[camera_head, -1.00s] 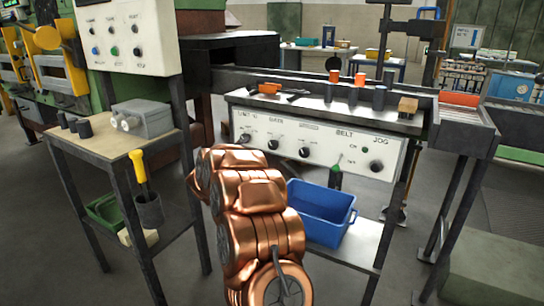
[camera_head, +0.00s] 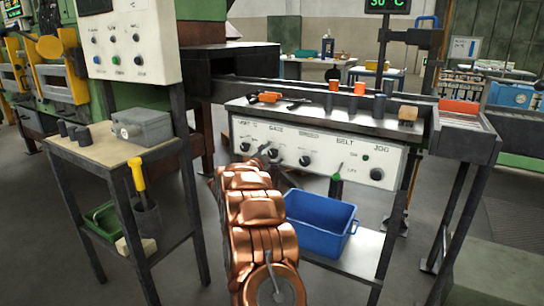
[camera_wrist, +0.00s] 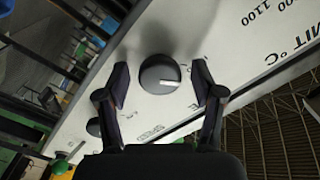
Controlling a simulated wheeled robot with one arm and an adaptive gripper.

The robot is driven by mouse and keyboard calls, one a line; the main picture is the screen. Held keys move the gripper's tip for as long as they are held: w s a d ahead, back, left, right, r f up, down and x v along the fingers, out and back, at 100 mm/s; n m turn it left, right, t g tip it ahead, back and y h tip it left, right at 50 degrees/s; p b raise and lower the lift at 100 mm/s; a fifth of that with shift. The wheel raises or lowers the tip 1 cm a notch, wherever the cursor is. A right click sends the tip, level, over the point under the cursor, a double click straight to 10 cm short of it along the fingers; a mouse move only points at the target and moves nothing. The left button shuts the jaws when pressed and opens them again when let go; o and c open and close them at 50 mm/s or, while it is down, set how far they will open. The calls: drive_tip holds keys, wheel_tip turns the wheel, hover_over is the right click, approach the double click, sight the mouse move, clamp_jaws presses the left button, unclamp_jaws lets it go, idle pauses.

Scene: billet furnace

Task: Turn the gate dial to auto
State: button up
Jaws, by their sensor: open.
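The gate dial (camera_wrist: 155,75) is a round dark knob with a white pointer mark, seen close up in the wrist view. Its pointer points to the right in that picture; its setting marks cannot be read. In the head view the gate dial (camera_head: 273,154) sits on the white control panel (camera_head: 325,166), second from left. My gripper (camera_wrist: 161,72) is open, with one finger on each side of the dial and a gap visible on both sides. Whether it touches the dial's face cannot be told. In the head view my arm partly hides the gripper.
A neighbouring knob (camera_wrist: 94,126) is close by at lower left in the wrist view. Below the panel, a blue bin (camera_head: 320,222) sits on a shelf. A wooden-topped table (camera_head: 105,152) with a grey box (camera_head: 143,127) stands left of my arm.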

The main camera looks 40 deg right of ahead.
drive_tip(key=shift+d, duration=0.15)
drive_tip(key=c, duration=1.1)
